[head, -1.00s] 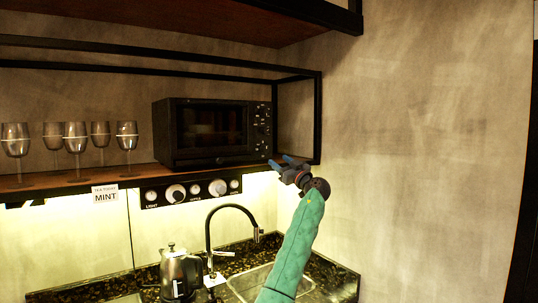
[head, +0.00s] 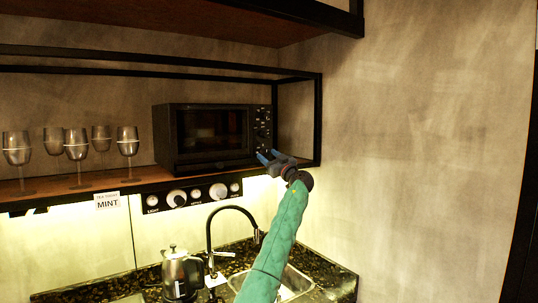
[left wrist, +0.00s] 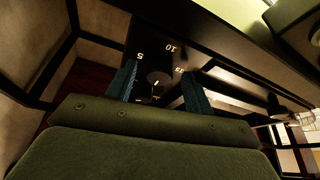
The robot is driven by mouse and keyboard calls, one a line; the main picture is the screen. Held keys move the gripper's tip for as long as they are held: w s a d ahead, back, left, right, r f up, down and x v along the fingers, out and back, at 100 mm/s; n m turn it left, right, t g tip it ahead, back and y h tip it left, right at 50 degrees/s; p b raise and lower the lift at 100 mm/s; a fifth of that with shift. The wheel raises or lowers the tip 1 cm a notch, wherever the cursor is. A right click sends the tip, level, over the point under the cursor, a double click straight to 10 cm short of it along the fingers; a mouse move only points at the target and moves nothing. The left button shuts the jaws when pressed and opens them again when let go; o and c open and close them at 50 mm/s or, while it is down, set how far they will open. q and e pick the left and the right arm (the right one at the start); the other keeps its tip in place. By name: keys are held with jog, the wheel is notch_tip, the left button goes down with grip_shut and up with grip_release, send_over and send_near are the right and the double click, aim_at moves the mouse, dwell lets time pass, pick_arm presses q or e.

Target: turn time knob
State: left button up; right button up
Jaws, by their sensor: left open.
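The black microwave oven (head: 212,135) stands on the wooden shelf, its column of dark knobs (head: 263,125) on the right side of its front. My left gripper (head: 269,155) is open and empty at the lower right corner of the microwave, by the lowest part of that column. In the left wrist view a dark round knob (left wrist: 158,79) with a white mark sits on a panel printed 5, 10 and 15. It shows between the two blue fingers (left wrist: 160,88); I cannot tell whether they reach around it or touch it. My right gripper is out of view.
A black frame post (head: 318,120) stands just right of the gripper. Several glasses (head: 76,145) stand on the shelf (head: 60,186) at left. Below are a strip with white knobs (head: 217,191), a faucet (head: 209,230) and a kettle (head: 181,274). The right wall is bare.

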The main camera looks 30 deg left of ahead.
pick_arm(q)
jog(key=shift+a, duration=0.1)
jog(key=c, duration=1)
jog(key=shift+o, duration=0.2)
